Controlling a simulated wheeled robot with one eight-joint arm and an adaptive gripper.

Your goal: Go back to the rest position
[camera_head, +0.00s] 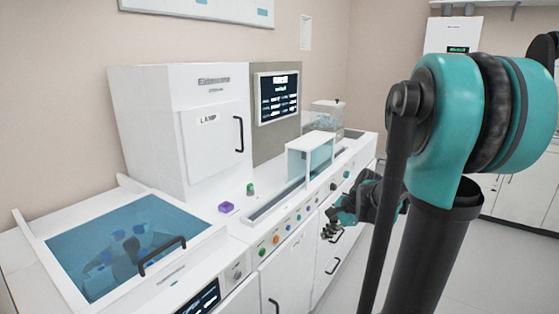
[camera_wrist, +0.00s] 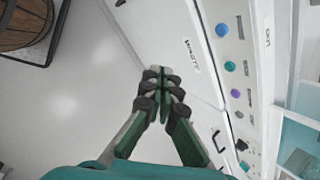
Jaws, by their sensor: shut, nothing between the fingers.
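My gripper (camera_head: 331,226) is in front of the white lab bench in the camera_head view, beside the front panel with its row of buttons. In the camera_wrist view my gripper (camera_wrist: 162,75) points toward the cabinet fronts and the floor. Its fingers are together and hold nothing. My teal and black arm fills the right side of the camera_head view and hides part of the bench's right end.
A wooden barrel-like object (camera_wrist: 25,22) stands on the floor. Grey floor (camera_wrist: 70,100) beside the bench is clear.

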